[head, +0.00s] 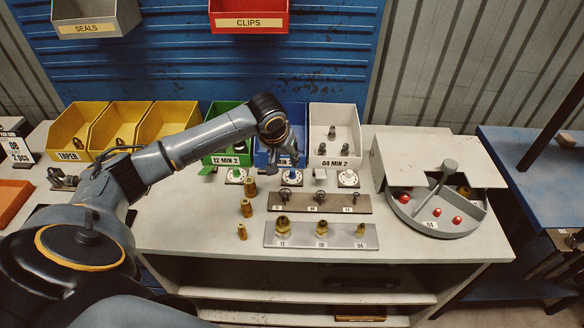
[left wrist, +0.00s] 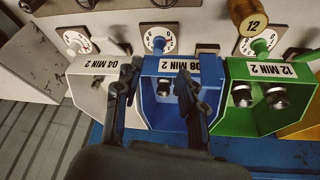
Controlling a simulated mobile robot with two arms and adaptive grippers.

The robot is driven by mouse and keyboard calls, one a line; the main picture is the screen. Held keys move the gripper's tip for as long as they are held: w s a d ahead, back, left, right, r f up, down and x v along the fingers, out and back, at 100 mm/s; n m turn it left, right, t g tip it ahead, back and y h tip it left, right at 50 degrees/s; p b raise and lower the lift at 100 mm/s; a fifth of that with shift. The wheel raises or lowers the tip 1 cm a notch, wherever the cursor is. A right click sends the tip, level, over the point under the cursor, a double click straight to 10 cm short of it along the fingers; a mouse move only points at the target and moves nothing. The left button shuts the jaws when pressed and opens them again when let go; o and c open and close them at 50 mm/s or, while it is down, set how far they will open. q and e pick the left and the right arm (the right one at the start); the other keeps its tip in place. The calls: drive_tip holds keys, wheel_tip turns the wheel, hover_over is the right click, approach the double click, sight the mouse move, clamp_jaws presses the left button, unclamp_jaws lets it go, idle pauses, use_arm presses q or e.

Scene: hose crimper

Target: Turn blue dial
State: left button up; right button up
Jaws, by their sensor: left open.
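The blue dial (head: 291,177) has a white round face and stands on the bench in front of the blue bin (head: 262,155). In the left wrist view the blue dial (left wrist: 158,42) shows its blue knob, just beyond the fingertips. My left gripper (head: 289,156) is over the blue bin, behind the dial. The fingers look clear of the dial. My right gripper is in neither view.
A green bin (head: 225,160) and a white bin (head: 334,163) stand behind. Brass fittings (head: 246,207) stand in front, beside a round tray (head: 437,229) at right.

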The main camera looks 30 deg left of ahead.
sight(291, 171)
use_arm(q)
drive_tip(key=x, duration=0.4)
drive_tip(key=shift+d+p, duration=0.1)
drive_tip(key=shift+p, duration=0.2)
drive_tip(key=x, duration=0.4)
drive_tip(key=shift+w+f, duration=0.2)
drive_tip(key=shift+w, duration=0.05)
drive_tip(key=shift+w+f+p, duration=0.1)
drive_tip(key=shift+f+p, duration=0.2)
drive_tip(key=shift+f, duration=0.05)
drive_tip(key=shift+w+f, duration=0.1)
drive_tip(key=shift+f, duration=0.25)
drive_tip(key=c, duration=0.6)
clamp_jaws()
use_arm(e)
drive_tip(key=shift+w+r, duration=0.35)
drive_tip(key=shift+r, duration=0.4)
